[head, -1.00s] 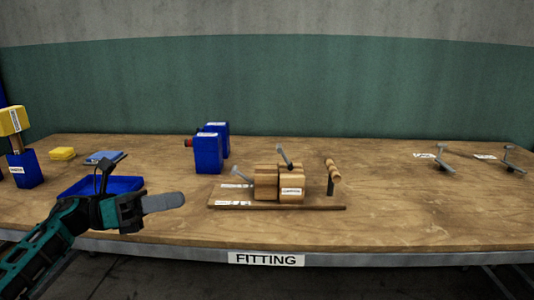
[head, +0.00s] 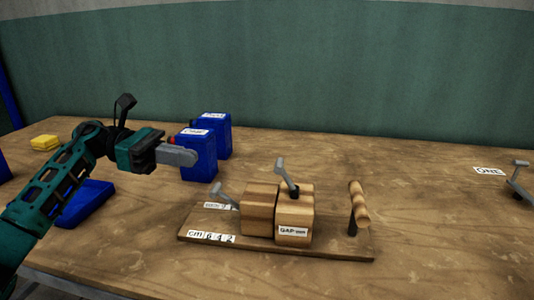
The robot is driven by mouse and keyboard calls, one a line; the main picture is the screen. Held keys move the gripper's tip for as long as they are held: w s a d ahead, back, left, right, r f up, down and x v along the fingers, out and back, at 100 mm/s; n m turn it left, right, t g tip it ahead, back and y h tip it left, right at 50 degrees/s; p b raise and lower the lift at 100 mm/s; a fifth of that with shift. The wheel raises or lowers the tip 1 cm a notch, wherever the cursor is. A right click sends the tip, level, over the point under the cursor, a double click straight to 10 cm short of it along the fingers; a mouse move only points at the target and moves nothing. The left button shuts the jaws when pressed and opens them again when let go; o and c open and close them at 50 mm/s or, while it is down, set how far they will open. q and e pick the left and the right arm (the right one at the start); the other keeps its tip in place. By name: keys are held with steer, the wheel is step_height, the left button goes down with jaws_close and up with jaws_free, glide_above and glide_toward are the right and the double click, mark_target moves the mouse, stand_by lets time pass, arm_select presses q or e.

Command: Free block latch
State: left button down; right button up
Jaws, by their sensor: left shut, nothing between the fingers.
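The wooden block press stands on a flat wooden board (head: 330,247) in the middle of the table. Two wooden blocks (head: 261,208) sit side by side on it, the right one labelled "GAP". A grey metal latch lever (head: 286,177) rises tilted from the top of the blocks. A second grey lever (head: 224,195) stands at their left side. A wooden handle (head: 359,205) on a dark post stands at the board's right end. My left gripper (head: 190,156) is shut and empty, left of and above the press, in front of a blue box. My right gripper is out of view.
Two blue boxes (head: 215,130) with red knobs stand behind the press. A blue tray (head: 88,205) lies under my left arm, and a yellow block (head: 44,142) is at far left. A grey lever (head: 519,180) is at the right edge.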

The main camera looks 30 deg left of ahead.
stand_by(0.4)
arm_select(q)
steer(key=p, duration=0.2)
glide_toward(286, 178)
steer(key=d, duration=0.1)
steer(key=w+d, duration=0.2)
steer(key=d, duration=0.1)
steer(key=shift+r, duration=0.3)
steer(key=shift+r, duration=0.1)
steer(key=shift+d+r+y, duration=0.2)
steer(key=shift+r+y, duration=0.05)
steer(key=shift+y, duration=0.05)
